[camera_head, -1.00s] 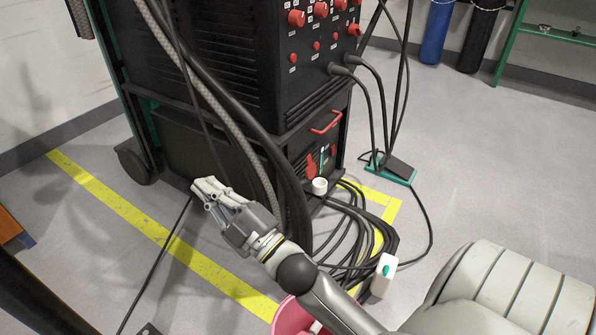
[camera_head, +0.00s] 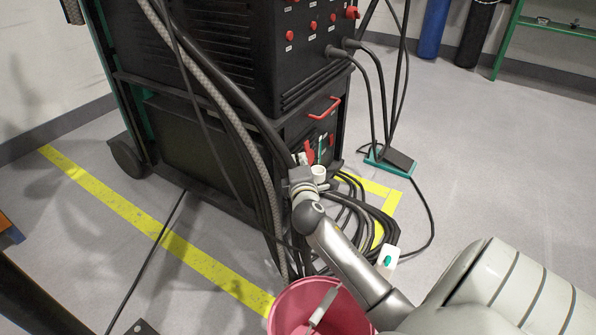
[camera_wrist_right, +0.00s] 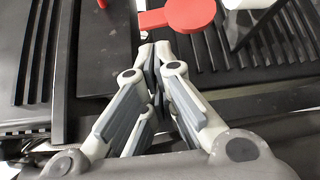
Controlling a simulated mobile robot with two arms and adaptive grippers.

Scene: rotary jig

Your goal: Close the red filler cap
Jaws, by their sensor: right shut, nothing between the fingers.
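The red filler cap (camera_head: 309,150) shows at the lower front of the black machine, partly hidden by my right gripper in the head view. In the right wrist view it is a flat red disc with a side tab (camera_wrist_right: 190,14), just beyond the fingertips. A white round cup-like part (camera_head: 319,173) sits just below the cap in the head view. My right gripper (camera_head: 302,163) is at the cap, and the wrist view shows its fingers (camera_wrist_right: 158,50) shut and empty. Whether a fingertip touches the cap I cannot tell. My left gripper is out of view.
The black machine (camera_head: 190,150) has a red handle (camera_head: 324,112) above the cap. Black cables (camera_head: 365,215) lie coiled on the floor beside it. A pink bucket (camera_head: 285,305) stands below my right arm. A green foot pedal (camera_head: 390,162) lies to the right.

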